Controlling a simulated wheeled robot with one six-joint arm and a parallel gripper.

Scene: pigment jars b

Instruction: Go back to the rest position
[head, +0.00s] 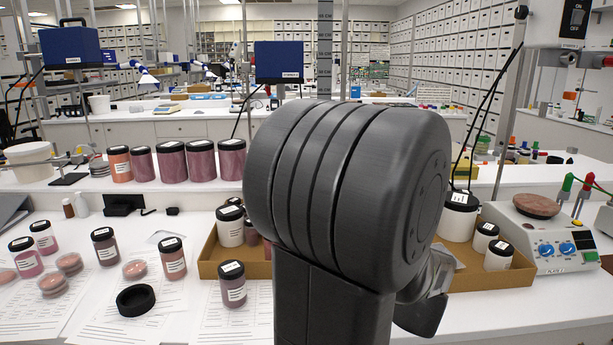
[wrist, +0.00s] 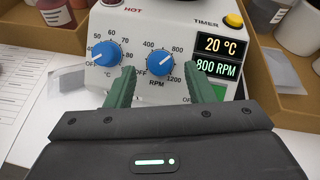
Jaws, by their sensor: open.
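My gripper (wrist: 158,78) shows in the wrist view as two green fingers, set apart with nothing held between them. Its fingers are in front of a white hot-plate stirrer (wrist: 150,33) with two blue knobs; the RPM knob lies between the fingertips in the picture. I cannot tell whether they touch it. The stirrer's display (wrist: 219,56) reads 20 °C and 800 RPM. In the head view my dark arm fills the middle and the gripper's fingers are hidden.
Cardboard trays (head: 207,270) with jars lie behind and beside my arm. A hot plate (head: 550,232) with a brown disc on top stands at right. Labelled jars, a black ring (head: 135,300) and paper sheets cover the left bench. Pink jars (head: 202,161) line a shelf behind.

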